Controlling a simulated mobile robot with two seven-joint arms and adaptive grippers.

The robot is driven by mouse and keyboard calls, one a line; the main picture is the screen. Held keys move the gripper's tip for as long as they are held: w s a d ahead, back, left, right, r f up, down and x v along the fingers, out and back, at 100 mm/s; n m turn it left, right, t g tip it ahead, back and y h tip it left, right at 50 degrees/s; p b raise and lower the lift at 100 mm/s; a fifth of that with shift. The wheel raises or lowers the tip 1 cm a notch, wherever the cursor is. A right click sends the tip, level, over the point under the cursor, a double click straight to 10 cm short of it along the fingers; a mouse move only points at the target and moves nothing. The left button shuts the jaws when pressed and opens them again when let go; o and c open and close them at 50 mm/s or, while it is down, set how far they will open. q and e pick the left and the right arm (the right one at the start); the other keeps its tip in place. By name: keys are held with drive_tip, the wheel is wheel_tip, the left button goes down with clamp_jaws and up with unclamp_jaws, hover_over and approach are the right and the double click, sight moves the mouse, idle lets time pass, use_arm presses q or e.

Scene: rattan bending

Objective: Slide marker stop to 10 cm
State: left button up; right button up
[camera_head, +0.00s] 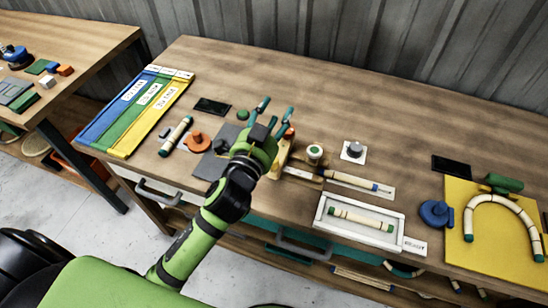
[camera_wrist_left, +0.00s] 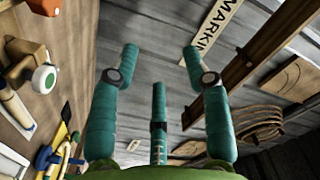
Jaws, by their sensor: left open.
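My left gripper (camera_head: 274,112) is open above the middle of the workbench, its teal fingers apart and pointing toward the back. In the left wrist view the open fingers (camera_wrist_left: 160,62) have nothing between them. Just right of my gripper in the head view, a wooden jig (camera_head: 280,158) lies partly hidden behind it. A round white piece with a green centre (camera_head: 315,152) stands by the jig; it likely shows in the left wrist view too (camera_wrist_left: 44,79). A rattan rod (camera_head: 352,181) lies right of it. I cannot tell which part is the marker stop, nor read a scale. My right gripper is out of view.
A white tray (camera_head: 321,219) with a rod stands at the front. A yellow board (camera_head: 490,258) with a bent rattan arch is at the right. Coloured panels (camera_head: 126,122) lie at the left, near an orange round piece (camera_head: 198,141).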

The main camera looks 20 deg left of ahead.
use_arm(q)
drive_tip(key=d+r+m+t+h, duration=0.2)
drive_tip(key=d+r+m+h, duration=0.6)
drive_tip(key=r+m+h, duration=0.15)
drive_tip(key=s+d+r+m+g+h, duration=0.3)
drive_tip(key=d+m+g+h, duration=0.6)
drive_tip(key=m, duration=0.5)
drive_tip(key=s+d+f+m+g, duration=0.4)
drive_tip(key=d+f+m+g, duration=0.15)
drive_tip(key=m+g, duration=0.4)
drive_tip(key=m+g+y, duration=0.2)
drive_tip(key=m+y, duration=0.3)
drive_tip(key=y, duration=1.5)
approach(281, 152)
drive_tip(key=shift+t+h, duration=0.25)
drive_tip(key=s, duration=0.6)
drive_tip(key=shift+a+r, duration=0.25)
drive_tip(key=shift+r, duration=0.15)
drive_tip(key=shift+a+f, duration=0.15)
drive_tip(key=shift+f, duration=0.15)
wheel_tip(281, 152, down, 5)
drive_tip(key=shift+s+r+p, duration=0.1)
drive_tip(key=shift+r+p, duration=0.05)
drive_tip(key=shift+p, duration=1.05)
drive_tip(key=shift+f, duration=0.8)
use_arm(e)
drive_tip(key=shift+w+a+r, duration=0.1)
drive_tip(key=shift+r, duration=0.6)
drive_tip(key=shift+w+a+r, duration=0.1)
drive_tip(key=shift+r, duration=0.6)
